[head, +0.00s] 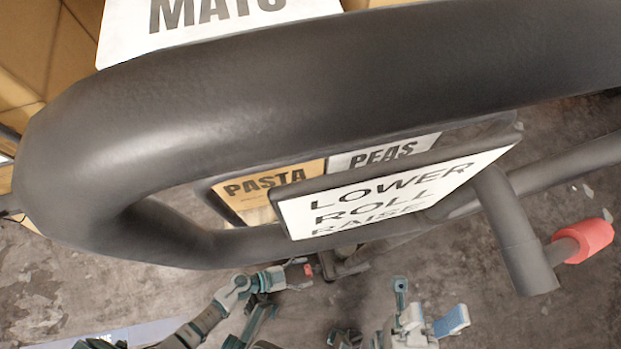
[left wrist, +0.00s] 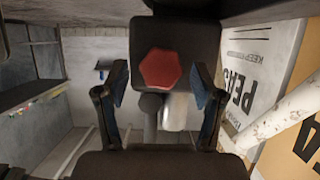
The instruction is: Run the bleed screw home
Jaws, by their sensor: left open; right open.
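The bleed screw (left wrist: 160,70) shows in the left wrist view as a red six-sided head on a dark block. My left gripper (left wrist: 160,92) is open, with one blue-padded finger on each side of the picture of the screw head. I cannot tell how far the fingers are from it in depth. In the head view my left gripper (head: 290,272) is small and low, beside a small red spot that looks like the screw. My right gripper (head: 425,318) is at the bottom right of centre, open and with nothing visible in it.
A thick black loop handle (head: 300,95) fills much of the head view. A white LOWER ROLL RAISE sign (head: 380,195) hangs below it. A red-tipped lever (head: 585,240) is at right. PASTA (head: 262,188) and PEAS (left wrist: 240,95) boxes stand close by. Grey floor shows beyond.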

